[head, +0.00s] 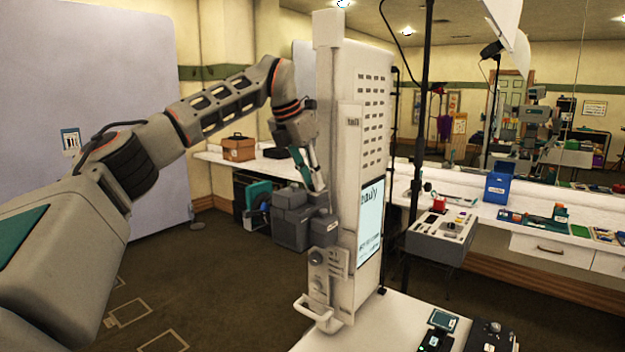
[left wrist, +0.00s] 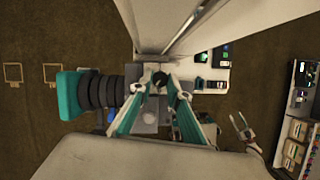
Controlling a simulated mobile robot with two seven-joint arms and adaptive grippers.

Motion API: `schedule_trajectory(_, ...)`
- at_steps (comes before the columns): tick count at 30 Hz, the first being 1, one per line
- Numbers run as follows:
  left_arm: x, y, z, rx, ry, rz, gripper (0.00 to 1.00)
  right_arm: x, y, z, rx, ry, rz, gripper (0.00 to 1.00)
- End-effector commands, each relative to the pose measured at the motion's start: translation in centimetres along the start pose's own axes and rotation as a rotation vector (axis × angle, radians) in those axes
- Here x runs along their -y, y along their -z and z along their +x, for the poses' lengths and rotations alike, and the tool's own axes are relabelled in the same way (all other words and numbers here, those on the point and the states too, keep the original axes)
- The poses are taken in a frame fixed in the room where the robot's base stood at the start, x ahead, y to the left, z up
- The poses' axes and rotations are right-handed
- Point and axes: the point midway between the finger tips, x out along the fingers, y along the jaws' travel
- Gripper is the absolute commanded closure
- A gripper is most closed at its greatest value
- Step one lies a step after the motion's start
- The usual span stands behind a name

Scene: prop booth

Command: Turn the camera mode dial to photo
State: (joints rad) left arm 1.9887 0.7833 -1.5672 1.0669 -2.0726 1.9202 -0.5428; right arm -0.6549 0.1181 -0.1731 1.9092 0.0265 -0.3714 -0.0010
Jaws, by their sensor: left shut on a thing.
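A tall white booth column (head: 340,130) stands in the middle of the head view, with a lit screen (head: 370,222) on its right face. A grey camera-like body (head: 291,228) sits low at its left side. My left gripper (head: 319,188) reaches down over that body, fingers pointing down. In the left wrist view, its teal-and-grey fingers (left wrist: 162,88) close around a small dark round dial (left wrist: 159,78). The dial's marks and setting are too small to read. In the head view the fingers mostly hide it.
A small panel with round knobs (head: 318,257) and a white handle (head: 314,308) are on the column below. A grey control box (head: 441,240) and a white table (head: 385,325) with dark devices stand to the right. Open carpet lies left.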

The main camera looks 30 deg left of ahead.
Motion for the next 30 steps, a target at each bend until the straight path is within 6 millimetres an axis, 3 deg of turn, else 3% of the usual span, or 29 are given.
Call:
schedule_trajectory(15,-0.3,-0.15,-0.01,-0.009,0.131,0.321,1.0,-0.12,0.0,0.0,0.0,-0.002,0.0,0.6)
schedule_trajectory(30,-0.37,-0.14,-0.01,-0.01,0.158,0.386,1.0,-0.25,-0.04,-0.02,0.0,-0.002,-0.004,0.6)
